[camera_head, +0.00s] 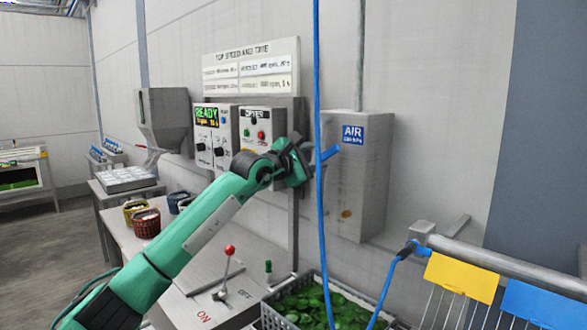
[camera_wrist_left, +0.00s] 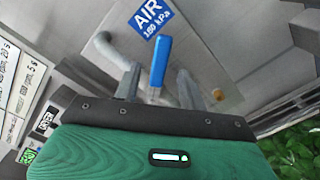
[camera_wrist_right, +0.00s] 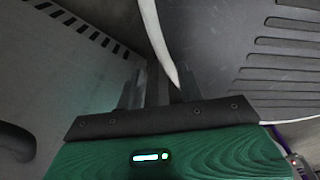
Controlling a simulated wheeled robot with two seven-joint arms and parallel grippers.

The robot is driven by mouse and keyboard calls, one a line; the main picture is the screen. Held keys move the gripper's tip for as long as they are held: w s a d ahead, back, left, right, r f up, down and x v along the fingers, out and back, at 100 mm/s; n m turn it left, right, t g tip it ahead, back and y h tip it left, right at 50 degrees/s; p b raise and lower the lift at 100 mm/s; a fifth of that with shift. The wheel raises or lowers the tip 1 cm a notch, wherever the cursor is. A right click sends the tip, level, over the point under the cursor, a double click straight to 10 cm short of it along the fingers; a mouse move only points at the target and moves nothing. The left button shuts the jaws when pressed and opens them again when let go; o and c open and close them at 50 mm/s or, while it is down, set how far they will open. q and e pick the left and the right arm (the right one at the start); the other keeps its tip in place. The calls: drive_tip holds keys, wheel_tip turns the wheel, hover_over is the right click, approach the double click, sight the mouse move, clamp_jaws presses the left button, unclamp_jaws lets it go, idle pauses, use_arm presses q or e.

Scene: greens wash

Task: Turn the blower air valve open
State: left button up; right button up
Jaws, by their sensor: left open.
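The blue valve handle (camera_head: 330,153) sticks out beside the grey air box (camera_head: 360,195), which carries a blue AIR label (camera_head: 353,134). My left gripper (camera_head: 303,165) is at the handle, partly covering the valve. In the left wrist view the blue handle (camera_wrist_left: 160,62) stands upright in the picture, between the two open fingers (camera_wrist_left: 158,88). I cannot tell whether either finger touches it. The valve body behind the handle is mostly hidden. My right gripper (camera_wrist_right: 155,88) shows only in its own wrist view, where its jaw gap is unclear.
A blue hose (camera_head: 320,100) hangs in front of the air box. A crate of greens (camera_head: 268,315) stands below it. A red-knobbed lever (camera_head: 229,250) rises from the bench. Control panels (camera_head: 262,128) are on the wall behind my left arm. A pale curved strip (camera_wrist_right: 158,40) passes near my right fingers.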

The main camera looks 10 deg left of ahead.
use_arm(q)
drive_tip(key=b+v, duration=0.2)
drive_tip(key=v, duration=0.6)
use_arm(e)
drive_tip(key=w, duration=0.3)
drive_tip(key=shift+w+a+f, duration=0.2)
drive_tip(key=shift+a+f, duration=0.05)
drive_tip(key=shift+a, duration=0.05)
use_arm(q)
drive_tip(key=shift+c, duration=0.2)
